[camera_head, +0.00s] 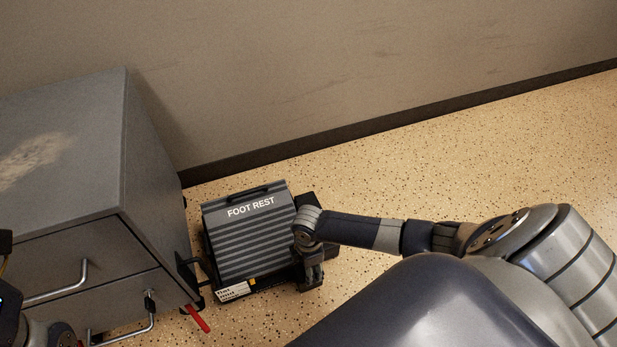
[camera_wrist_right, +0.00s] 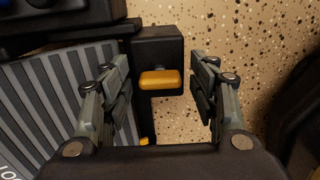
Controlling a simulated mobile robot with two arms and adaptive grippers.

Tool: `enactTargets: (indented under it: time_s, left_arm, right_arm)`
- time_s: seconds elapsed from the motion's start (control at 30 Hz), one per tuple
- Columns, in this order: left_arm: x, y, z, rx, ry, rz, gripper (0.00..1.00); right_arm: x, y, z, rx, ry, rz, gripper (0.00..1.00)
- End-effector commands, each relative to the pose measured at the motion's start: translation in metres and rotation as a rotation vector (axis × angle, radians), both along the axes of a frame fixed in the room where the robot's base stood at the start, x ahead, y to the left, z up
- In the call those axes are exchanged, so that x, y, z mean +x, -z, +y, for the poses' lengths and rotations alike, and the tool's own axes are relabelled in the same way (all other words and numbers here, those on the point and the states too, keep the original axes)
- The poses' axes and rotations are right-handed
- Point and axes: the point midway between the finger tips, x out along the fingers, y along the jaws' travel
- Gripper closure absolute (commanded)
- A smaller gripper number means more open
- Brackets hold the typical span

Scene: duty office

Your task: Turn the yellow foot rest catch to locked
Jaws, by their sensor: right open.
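The grey ribbed foot rest (camera_head: 250,240) stands on the floor beside the cabinet, with "FOOT REST" printed on its upper part. In the right wrist view the yellow catch (camera_wrist_right: 160,79) is a rounded bar lying crosswise on a black block (camera_wrist_right: 158,52) at the foot rest's side. My right gripper (camera_head: 312,284) is at the foot rest's right side and hides the catch in the head view. In the wrist view its fingers (camera_wrist_right: 163,92) are open, one on each side of the catch, with gaps on both sides. My left gripper's fingers do not show.
A grey drawer cabinet (camera_head: 60,165) with metal handles stands close on the left. A red lever (camera_head: 197,318) sticks out near its base. A white label (camera_head: 232,291) is at the foot rest's front edge. The wall is behind; speckled floor (camera_head: 430,170) is clear to the right.

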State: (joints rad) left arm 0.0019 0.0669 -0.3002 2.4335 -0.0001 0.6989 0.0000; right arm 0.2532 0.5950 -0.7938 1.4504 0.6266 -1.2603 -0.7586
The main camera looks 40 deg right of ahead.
Motion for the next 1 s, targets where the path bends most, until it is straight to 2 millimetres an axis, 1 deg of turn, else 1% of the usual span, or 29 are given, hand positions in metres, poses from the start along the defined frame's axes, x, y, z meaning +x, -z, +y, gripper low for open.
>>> enactTargets:
  time_s: [0.03, 0.07, 0.1, 0.17, 0.2, 0.23, 0.43, 0.6, 0.7, 0.77, 1.0]
  left_arm:
    - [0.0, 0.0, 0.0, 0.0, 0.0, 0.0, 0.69]
    - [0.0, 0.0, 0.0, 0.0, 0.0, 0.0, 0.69]
    - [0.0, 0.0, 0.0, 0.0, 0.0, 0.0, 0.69]
    - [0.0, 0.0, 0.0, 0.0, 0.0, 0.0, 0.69]
    - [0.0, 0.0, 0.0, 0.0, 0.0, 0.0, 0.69]
    - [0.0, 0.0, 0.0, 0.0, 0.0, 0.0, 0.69]
    - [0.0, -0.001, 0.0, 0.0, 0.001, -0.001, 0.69]
    - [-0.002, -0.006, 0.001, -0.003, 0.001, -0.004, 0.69]
    - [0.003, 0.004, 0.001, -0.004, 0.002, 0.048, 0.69]
    - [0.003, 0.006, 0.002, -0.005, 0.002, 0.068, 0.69]
    - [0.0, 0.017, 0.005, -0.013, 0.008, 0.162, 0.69]
  right_arm:
    - [0.0, 0.0, 0.0, 0.0, 0.0, 0.0, 0.45]
    - [0.0, 0.0, 0.0, 0.0, 0.0, 0.0, 0.52]
    - [0.0, 0.0, 0.0, 0.0, 0.0, 0.0, 0.61]
    - [0.0, 0.0, 0.0, 0.001, 0.0, 0.0, 0.74]
    - [0.0, 0.0, 0.0, 0.001, 0.0, 0.0, 0.84]
    - [0.0, 0.0, 0.0, 0.001, 0.0, 0.0, 0.89]
    - [0.0, 0.0, 0.0, 0.001, 0.003, 0.0, 0.89]
    - [0.0, -0.002, 0.001, 0.002, 0.033, 0.0, 0.89]
    - [-0.001, -0.004, 0.002, 0.002, 0.075, 0.001, 0.89]
    - [-0.001, -0.005, 0.001, 0.002, 0.108, 0.003, 0.89]
    - [-0.001, -0.007, 0.002, 0.003, 0.3, 0.003, 0.89]
